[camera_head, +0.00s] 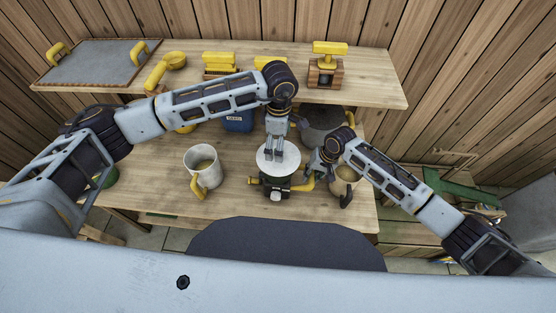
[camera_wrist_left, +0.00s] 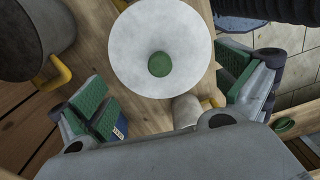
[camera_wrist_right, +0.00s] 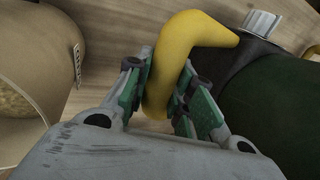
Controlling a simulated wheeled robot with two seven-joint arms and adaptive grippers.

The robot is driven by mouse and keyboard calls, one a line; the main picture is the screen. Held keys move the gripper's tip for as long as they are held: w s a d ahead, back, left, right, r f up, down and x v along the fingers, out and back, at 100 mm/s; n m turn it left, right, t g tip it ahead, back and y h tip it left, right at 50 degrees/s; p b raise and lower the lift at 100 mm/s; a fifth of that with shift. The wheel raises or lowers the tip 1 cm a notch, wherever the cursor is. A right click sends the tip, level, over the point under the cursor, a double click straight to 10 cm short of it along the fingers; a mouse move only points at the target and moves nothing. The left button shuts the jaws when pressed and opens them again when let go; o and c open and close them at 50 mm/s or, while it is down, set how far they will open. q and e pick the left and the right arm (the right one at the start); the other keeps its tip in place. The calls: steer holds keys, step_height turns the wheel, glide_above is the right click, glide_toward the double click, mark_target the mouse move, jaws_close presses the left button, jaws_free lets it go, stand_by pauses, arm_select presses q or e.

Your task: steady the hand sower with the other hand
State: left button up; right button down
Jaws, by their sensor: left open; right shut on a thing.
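The hand sower (camera_head: 278,163) stands on the lower bench, with a round white top, a dark green body and a yellow crank handle (camera_wrist_right: 170,62) out to the right. In the left wrist view its white top (camera_wrist_left: 150,35) with a green centre knob fills the upper middle. My right gripper (camera_wrist_right: 160,80) is shut on the yellow handle; it also shows in the head view (camera_head: 316,168) at the sower's right. My left gripper (camera_head: 277,143) is open above the white top, its fingers (camera_wrist_left: 168,95) spread to either side in the left wrist view. I cannot tell whether they touch the sower.
A pale jug (camera_head: 203,160) with a yellow handle stands left of the sower. A tan pot (camera_head: 346,174) stands close by my right gripper. A grey pot (camera_head: 325,119) and a blue box (camera_head: 237,124) sit behind. The raised shelf (camera_head: 375,80) holds yellow-handled things.

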mark_target(291, 155)
arm_select(q)
steer(key=shift+f, duration=2.85)
